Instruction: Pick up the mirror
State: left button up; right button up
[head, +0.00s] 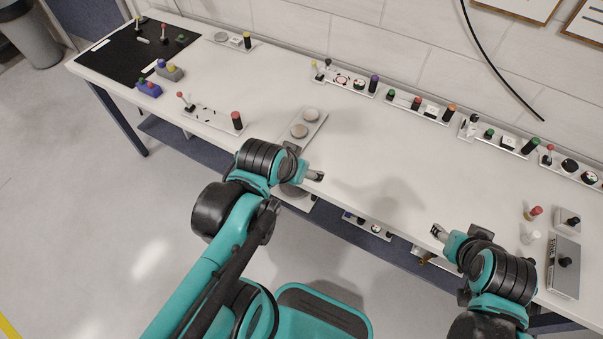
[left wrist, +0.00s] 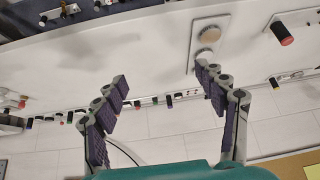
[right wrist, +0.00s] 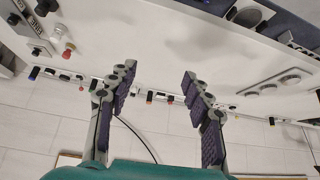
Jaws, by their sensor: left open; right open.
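No piece is plainly marked as a mirror. A grey plate (head: 313,115) with pale round discs (head: 299,131) lies on the white table at the middle; it may be the mirror fixture. My left forearm and gripper cover part of it. It also shows in the left wrist view (left wrist: 226,22), beside the right finger, and in the right wrist view (right wrist: 248,89) at the right. My left gripper (head: 316,175) is open and empty over the table near this plate. My right gripper (head: 439,231) is open and empty over the front right of the table.
A row of control panels (head: 425,106) runs along the back wall. A panel with a red knob (head: 236,121) lies left of the plate. A black mat (head: 120,57) is at the far left. Bottle-like items (head: 531,237) and a grey box (head: 563,275) stand at right. The middle right is clear.

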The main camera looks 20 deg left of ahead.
aim_at(298, 131)
jog(key=u, duration=1.6)
jog(key=z, duration=0.55)
jog(key=i+j+z, duration=0.15)
jog(key=j+z, duration=0.2)
jog(key=i+j+z, duration=0.1)
jog(key=j+z, duration=0.55)
jog(key=j, duration=0.15)
jog(key=i+j+z, duration=0.1)
jog(key=j, duration=0.9)
jog(key=j+z, duration=0.1)
jog(key=j, duration=0.9)
